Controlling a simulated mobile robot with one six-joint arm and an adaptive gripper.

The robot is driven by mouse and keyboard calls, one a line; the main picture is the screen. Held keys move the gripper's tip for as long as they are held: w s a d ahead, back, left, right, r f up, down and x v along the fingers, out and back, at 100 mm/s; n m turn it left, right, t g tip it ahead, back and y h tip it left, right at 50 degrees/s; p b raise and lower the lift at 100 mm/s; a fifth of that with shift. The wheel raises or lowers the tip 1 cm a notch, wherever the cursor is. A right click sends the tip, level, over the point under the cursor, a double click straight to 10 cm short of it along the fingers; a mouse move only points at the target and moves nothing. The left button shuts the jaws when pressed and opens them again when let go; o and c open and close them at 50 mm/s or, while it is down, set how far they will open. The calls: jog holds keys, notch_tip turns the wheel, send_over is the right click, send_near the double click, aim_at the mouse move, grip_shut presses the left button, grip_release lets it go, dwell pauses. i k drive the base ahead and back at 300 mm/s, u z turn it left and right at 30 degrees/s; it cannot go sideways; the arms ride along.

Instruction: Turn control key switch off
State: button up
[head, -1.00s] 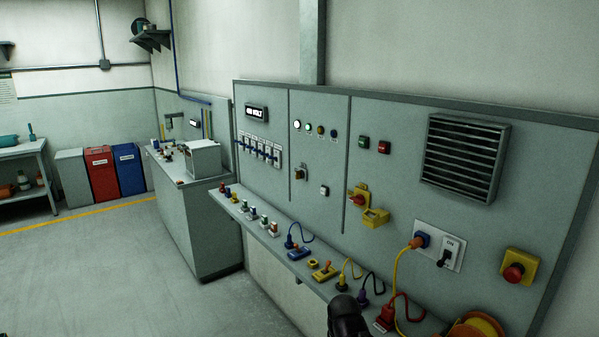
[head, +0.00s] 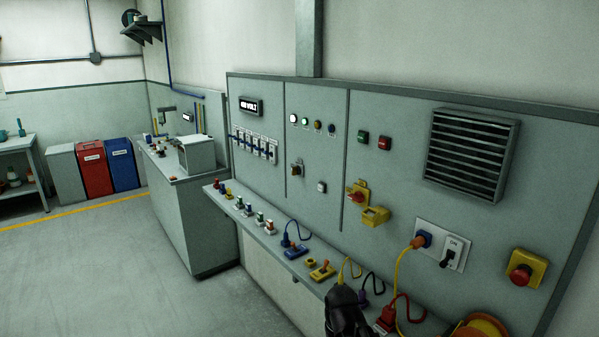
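The control panel (head: 262,190) stands along the wall. A small dark key switch (head: 297,170) with a yellowish mark sits on its middle section, below a row of round lamps. It is too small to tell which way it is turned. My gripper (head: 346,308) shows as a dark shape at the bottom edge, in front of the shelf. It is well below and apart from the key switch. Its fingers cannot be made out, and I see nothing held in it.
A narrow shelf (head: 268,243) with plugs and colored parts juts out below the panel. A yellow lockout piece (head: 375,216), a socket with a cable (head: 422,240) and a red emergency button (head: 521,274) are to the right. Open floor (head: 110,270) lies at left.

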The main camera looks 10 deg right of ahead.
aim_at(295, 170)
jog(key=u, duration=0.05)
jog(key=k, duration=0.65)
jog(key=u, duration=0.45)
jog(key=i, duration=1.7)
jog(key=z, duration=0.15)
